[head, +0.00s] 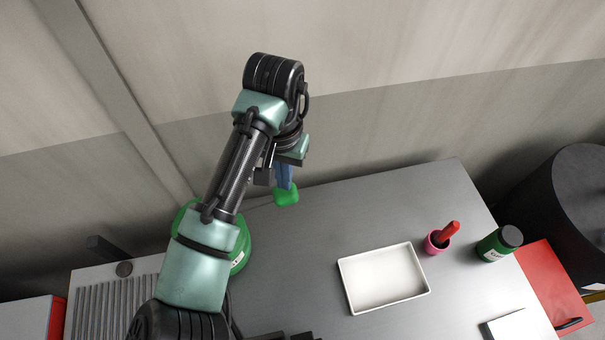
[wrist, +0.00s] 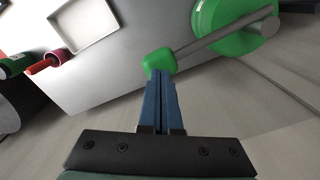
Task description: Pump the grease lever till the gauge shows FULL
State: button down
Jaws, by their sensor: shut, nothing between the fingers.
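The grease lever is a grey rod (wrist: 200,43) with a green knob (head: 286,197) at its end; the knob also shows in the wrist view (wrist: 160,61). The rod runs to a round green pump body (wrist: 238,22), which my arm partly covers in the head view (head: 244,240). My gripper (head: 285,186) has its blue fingers shut with nothing between them. In the wrist view its fingertips (wrist: 159,73) are right at the knob, appearing to touch or nearly touch it. I see no gauge face; the pump's front is partly hidden.
A white tray (head: 344,279) lies on the grey table (head: 310,250). A pink cup (head: 434,243) with a red-handled thing and a green jar (head: 497,244) stand to its right. A black drum (head: 577,205) and red box (head: 548,282) are at far right. The wall is close behind.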

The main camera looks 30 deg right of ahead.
jog(key=shift+f, duration=0.15)
jog(key=shift+f+b, duration=0.8)
jog(key=shift+f, duration=0.4)
jog(key=shift+r+p, duration=1.3)
jog(key=shift+r, duration=0.05)
jog(key=shift+r+p, duration=0.85)
jog(key=shift+r, duration=1.65)
